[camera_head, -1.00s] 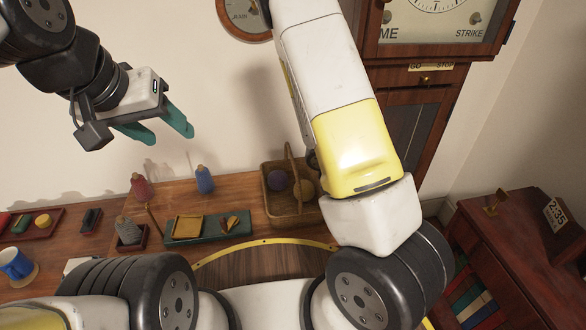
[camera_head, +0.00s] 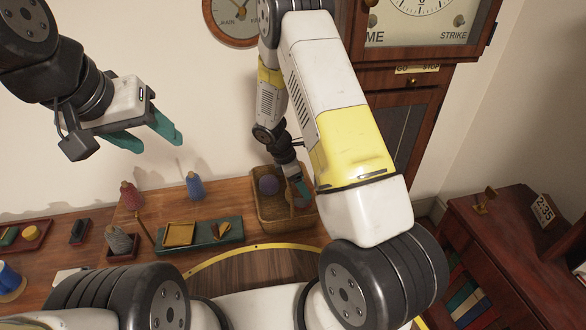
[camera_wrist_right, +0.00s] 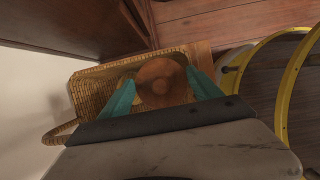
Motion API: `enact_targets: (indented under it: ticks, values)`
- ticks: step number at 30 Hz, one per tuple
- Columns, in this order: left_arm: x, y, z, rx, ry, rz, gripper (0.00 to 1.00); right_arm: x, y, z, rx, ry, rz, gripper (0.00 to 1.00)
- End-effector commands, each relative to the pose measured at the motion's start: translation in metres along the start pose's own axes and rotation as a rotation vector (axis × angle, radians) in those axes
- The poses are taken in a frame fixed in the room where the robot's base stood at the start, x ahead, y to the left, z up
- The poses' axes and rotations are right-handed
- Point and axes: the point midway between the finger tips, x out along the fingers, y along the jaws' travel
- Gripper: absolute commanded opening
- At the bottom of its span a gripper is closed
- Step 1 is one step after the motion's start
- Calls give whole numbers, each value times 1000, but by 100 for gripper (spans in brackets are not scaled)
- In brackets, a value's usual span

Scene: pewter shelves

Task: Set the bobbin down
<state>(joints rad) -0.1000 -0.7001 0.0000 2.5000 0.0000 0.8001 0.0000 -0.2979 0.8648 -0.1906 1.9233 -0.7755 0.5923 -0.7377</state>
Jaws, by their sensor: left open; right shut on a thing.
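My right gripper (camera_wrist_right: 162,92) is shut on the bobbin (camera_wrist_right: 160,76), which shows its round brown end between the teal fingers in the right wrist view. The bobbin is over or inside the wicker basket (camera_wrist_right: 86,98); whether it touches the bottom cannot be told. In the head view the right gripper (camera_head: 302,188) is at the right part of the basket (camera_head: 276,218), partly behind my arm, and the bobbin is hard to make out there. My left gripper (camera_head: 160,143) is open and empty, raised before the wall at the left.
A tall clock case (camera_head: 410,90) stands behind right, a dark red cabinet (camera_head: 500,240) far right.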

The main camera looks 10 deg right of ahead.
Motion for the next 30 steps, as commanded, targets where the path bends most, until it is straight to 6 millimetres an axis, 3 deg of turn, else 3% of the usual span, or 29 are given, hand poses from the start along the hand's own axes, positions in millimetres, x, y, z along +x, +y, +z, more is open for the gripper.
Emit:
enact_targets:
  ticks: [4, 15, 16, 18, 19, 30]
  values:
    - [0, 0, 0, 0, 0, 0, 55, 18, 0, -7, -1, -1, 0, 12]
    - [0, 0, 0, 0, 0, 0, 55, 22, 0, -9, -1, -1, 1, 12]
    - [0, 0, 0, 0, 0, 0, 55, 22, 0, -9, 0, -1, 1, 77]
    - [0, 0, 0, 0, 0, 0, 55, 22, 0, -9, 0, 0, 2, 91]
    - [0, 0, 0, 0, 0, 0, 55, 22, 0, -9, 0, 0, 2, 95]
    - [0, 0, 0, 0, 0, 0, 55, 18, 0, -7, 1, 0, 3, 95]
